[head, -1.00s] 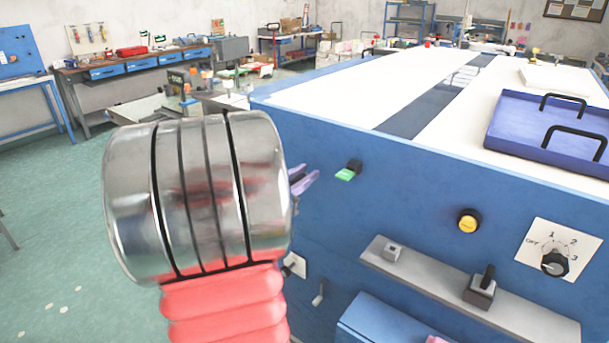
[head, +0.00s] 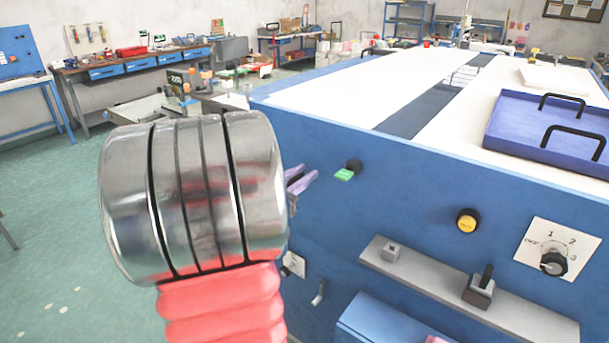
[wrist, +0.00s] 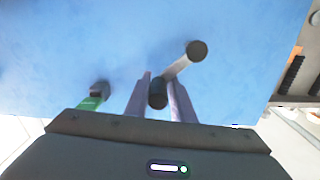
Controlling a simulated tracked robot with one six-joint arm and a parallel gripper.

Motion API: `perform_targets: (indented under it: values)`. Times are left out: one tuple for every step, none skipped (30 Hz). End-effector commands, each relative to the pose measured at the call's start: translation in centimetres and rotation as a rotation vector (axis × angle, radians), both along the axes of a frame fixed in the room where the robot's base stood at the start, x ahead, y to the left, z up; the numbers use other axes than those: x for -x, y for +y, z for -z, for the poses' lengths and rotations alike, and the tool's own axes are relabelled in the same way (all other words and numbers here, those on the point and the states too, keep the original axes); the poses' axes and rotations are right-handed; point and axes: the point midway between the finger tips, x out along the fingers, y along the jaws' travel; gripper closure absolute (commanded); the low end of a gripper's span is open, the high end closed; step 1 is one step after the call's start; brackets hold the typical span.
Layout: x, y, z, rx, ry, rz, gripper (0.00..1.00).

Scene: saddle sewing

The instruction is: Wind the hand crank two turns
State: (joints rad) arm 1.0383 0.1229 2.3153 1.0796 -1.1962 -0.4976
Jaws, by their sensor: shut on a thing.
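The hand crank shows in the wrist view on the blue machine panel, with a grey crank arm (wrist: 178,67) slanting between a round dark end (wrist: 197,50) at upper right and a dark grip (wrist: 157,93) at lower left. My gripper (wrist: 159,92) has its two purple fingers on either side of that dark grip and is shut on it. In the head view, my purple fingertips (head: 300,180) show just right of my large metal wrist. That wrist hides most or all of the crank there.
A yellow button (head: 468,220), a rotary dial (head: 553,263) and a grey ledge (head: 530,317) are further right. Open floor lies left.

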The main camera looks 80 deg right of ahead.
Motion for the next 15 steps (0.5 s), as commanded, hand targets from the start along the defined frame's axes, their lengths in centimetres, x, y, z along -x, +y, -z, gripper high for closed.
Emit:
perform_targets:
  values:
    - [-0.41, 0.17, 0.82, -0.019, 0.004, -0.012, 1.00]
    - [-0.41, 0.16, 0.82, -0.019, 0.004, -0.012, 1.00]
    - [-0.40, 0.17, 0.82, -0.019, 0.004, -0.012, 1.00]
    - [-0.40, 0.17, 0.82, -0.019, 0.004, -0.012, 1.00]
    - [-0.40, 0.17, 0.82, -0.019, 0.004, -0.012, 1.00]
    - [-0.39, 0.16, 0.82, -0.019, 0.004, -0.012, 1.00]
    - [-0.39, 0.16, 0.82, -0.019, 0.004, -0.012, 1.00]
    - [-0.38, 0.16, 0.83, -0.019, 0.004, -0.012, 1.00]
    - [-0.38, 0.16, 0.83, -0.019, 0.004, -0.012, 1.00]
    - [-0.38, 0.15, 0.83, -0.019, 0.004, -0.012, 1.00]
    - [-0.37, 0.16, 0.83, -0.019, 0.004, -0.012, 1.00]
    - [-0.37, 0.16, 0.83, -0.019, 0.004, -0.012, 1.00]
    - [-0.37, 0.16, 0.83, -0.019, 0.004, -0.012, 1.00]
    - [-0.37, 0.15, 0.83, -0.019, 0.004, -0.012, 0.76]
    - [-0.37, 0.13, 0.81, -0.019, 0.004, -0.012, 0.74]
